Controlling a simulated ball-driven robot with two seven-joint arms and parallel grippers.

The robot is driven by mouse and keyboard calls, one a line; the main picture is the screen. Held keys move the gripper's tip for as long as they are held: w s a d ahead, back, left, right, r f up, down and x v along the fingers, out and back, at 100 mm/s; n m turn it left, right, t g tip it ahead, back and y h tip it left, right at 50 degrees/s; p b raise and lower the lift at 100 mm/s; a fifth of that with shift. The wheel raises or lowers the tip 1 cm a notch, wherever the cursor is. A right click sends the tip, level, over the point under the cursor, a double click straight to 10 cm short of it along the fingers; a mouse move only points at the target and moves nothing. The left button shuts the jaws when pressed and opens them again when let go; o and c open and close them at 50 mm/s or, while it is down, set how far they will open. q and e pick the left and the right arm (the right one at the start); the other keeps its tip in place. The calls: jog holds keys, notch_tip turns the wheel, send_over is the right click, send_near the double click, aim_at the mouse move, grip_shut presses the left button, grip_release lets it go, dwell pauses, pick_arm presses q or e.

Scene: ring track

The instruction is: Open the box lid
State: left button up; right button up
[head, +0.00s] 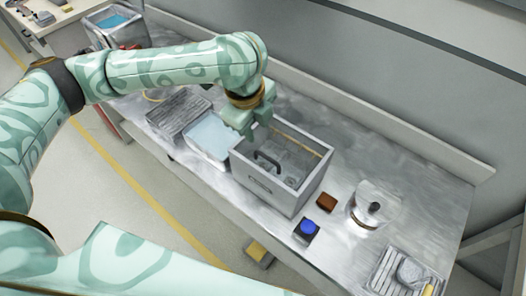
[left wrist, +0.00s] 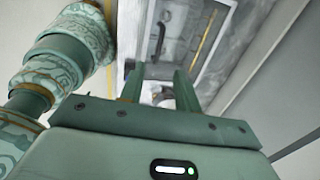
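A grey box (head: 284,190) stands on the metal worktop. A dark bar handle (head: 267,160) shows within its rim, and a thin gold strip (head: 297,138) runs along the far side. Grey shapes show inside the rim; I cannot tell whether they lie under a see-through lid. My left gripper (head: 247,122) is above the far left corner of the box, apart from the handle. In the left wrist view its two fingers (left wrist: 158,88) are spread with nothing between them, and the handle (left wrist: 160,38) lies beyond them. My right gripper is not in view.
A blue-lined tray (head: 210,136) and a grey slatted block (head: 179,114) stand left of the box. A blue button (head: 308,228), a brown block (head: 326,202), a round lidded pot (head: 371,205) and a ridged tray (head: 402,274) are to the right. A wall runs behind.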

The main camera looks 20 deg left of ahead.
aim_at(264, 155)
pick_arm(q)
jog(key=f+b, duration=0.1)
jog(key=f, duration=0.3)
jog(key=w+f+b, duration=0.1)
jog(key=f+b, duration=0.1)
jog(key=f, duration=0.2)
jog(key=w+f+b, duration=0.1)
jog(key=f, duration=0.3)
jog(key=shift+w+d+f+b, duration=0.1)
jog(key=shift+w+d+b, duration=0.05)
jog(key=shift+d+b, duration=0.25)
grip_shut()
